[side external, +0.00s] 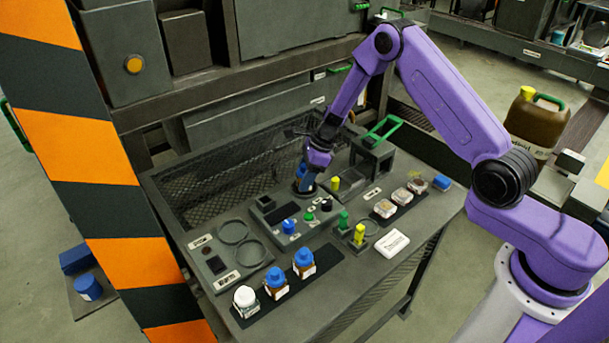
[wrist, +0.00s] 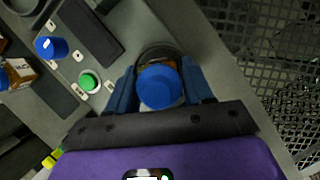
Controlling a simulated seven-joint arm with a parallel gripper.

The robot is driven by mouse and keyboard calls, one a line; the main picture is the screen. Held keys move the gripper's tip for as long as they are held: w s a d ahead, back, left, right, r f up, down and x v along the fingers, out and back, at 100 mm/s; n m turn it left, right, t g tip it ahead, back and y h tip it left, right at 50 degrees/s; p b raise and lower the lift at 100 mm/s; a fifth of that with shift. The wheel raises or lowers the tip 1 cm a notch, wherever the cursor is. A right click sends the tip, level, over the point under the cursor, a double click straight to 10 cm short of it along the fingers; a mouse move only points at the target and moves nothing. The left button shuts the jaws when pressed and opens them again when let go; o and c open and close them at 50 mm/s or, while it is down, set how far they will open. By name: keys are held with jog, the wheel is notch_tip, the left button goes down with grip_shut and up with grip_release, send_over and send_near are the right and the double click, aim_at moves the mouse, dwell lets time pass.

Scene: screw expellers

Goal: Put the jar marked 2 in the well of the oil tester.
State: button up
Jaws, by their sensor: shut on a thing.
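My gripper (wrist: 162,90) is shut on a blue-capped jar (wrist: 161,87), seen from above between its blue fingers. A little amber and a pale label edge show beyond the cap; the number is hidden. The oil tester (side external: 267,203) is a dark panel with a blue knob and a green button. Its round well (wrist: 158,48) shows as a dark ring around the far side of the jar. In the side view my gripper (side external: 304,184) is low over this ring. The jar looks upright, in or just above the well; I cannot tell whether it touches the bottom.
Two blue-capped jars (side external: 303,262) and a white-capped jar (side external: 245,299) stand on a dark strip at the front.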

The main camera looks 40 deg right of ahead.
jog(key=o, duration=1.6)
jog(key=shift+o, duration=0.2)
jog(key=shift+r, duration=4.5)
